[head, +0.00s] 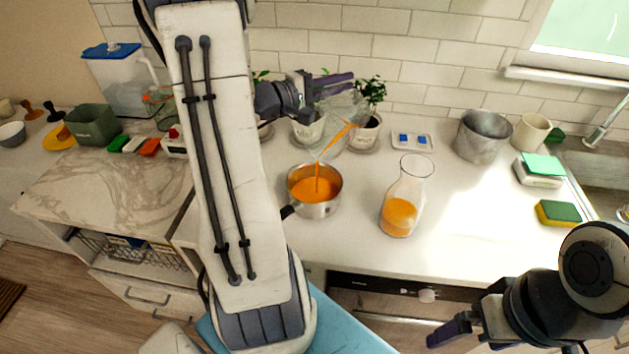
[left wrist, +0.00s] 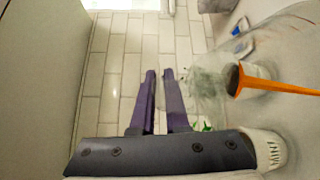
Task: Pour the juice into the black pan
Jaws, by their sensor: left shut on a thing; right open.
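My left gripper (head: 328,86) is shut on a clear glass carafe (head: 345,110) and holds it tilted above the counter. A stream of orange juice (head: 317,175) runs from it down into a silver saucepan (head: 322,208) with a dark handle. Orange liquid covers the inside of the pan. In the left wrist view, the purple fingers (left wrist: 163,88) are close together, with the faint glass (left wrist: 207,92) beside them and an orange streak at the right. A second glass carafe (head: 411,179), part full of juice, stands upright right of the pan. My right gripper (head: 452,332) is open and empty at the lower right.
Potted plants (head: 366,132) stand behind the pan. A grey pot (head: 482,137), a white mug (head: 531,133), a scale (head: 539,172) and a sponge (head: 558,213) are at the right. The counter between the second carafe and the sponge is clear.

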